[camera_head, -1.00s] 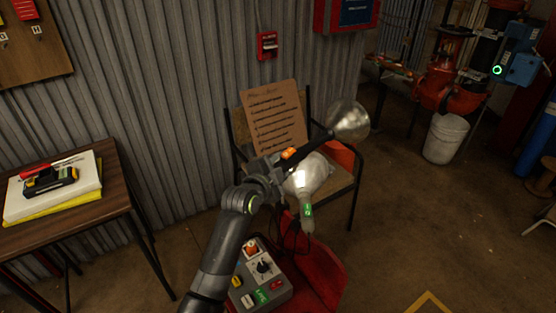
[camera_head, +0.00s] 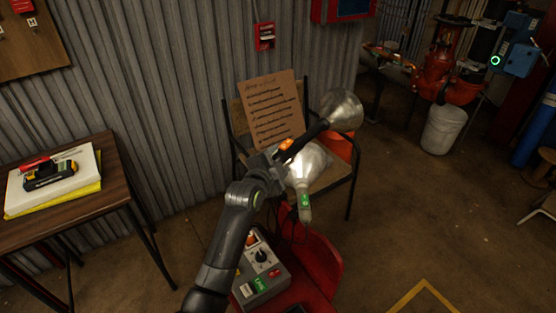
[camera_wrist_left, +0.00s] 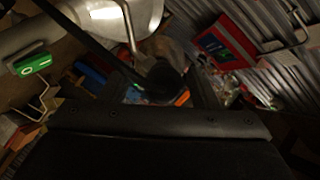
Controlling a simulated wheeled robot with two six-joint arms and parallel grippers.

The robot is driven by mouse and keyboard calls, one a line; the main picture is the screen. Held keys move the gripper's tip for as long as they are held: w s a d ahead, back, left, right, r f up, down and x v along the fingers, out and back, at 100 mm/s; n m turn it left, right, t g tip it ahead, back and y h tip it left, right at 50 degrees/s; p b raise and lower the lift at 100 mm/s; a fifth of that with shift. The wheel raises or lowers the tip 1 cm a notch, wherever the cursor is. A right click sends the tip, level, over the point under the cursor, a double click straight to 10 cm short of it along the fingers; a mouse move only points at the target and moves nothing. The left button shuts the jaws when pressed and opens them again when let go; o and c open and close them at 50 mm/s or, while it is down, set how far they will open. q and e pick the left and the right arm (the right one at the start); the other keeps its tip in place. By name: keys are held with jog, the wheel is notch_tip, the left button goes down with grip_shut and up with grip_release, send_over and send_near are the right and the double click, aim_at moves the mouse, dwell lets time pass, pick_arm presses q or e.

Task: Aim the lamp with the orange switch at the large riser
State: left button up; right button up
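The lamp with the orange switch (camera_head: 287,145) has a dark neck and a metal reflector (camera_head: 342,108) pointing up and right in the head view. Its orange switch also shows in the left wrist view (camera_wrist_left: 182,97). My left gripper (camera_head: 274,160) is at the dark neck beside the switch and looks shut on it; its fingertips are partly hidden. A second lamp with a green switch (camera_head: 305,200) hangs just below; it also shows in the left wrist view (camera_wrist_left: 35,63). Red riser pipework (camera_head: 446,78) stands at the upper right. My right gripper is not in view.
A chair holds a handwritten board (camera_head: 272,108) behind the lamps. A grey control box (camera_head: 262,262) sits on a red base below. A wooden table (camera_head: 105,170) stands left, a white bucket (camera_head: 443,130) right.

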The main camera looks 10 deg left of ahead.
pick_arm(q)
jog(key=shift+r, duration=0.15)
jog(key=shift+s+a, duration=0.1)
jog(key=v, duration=1.7)
jog(key=shift+s, duration=0.1)
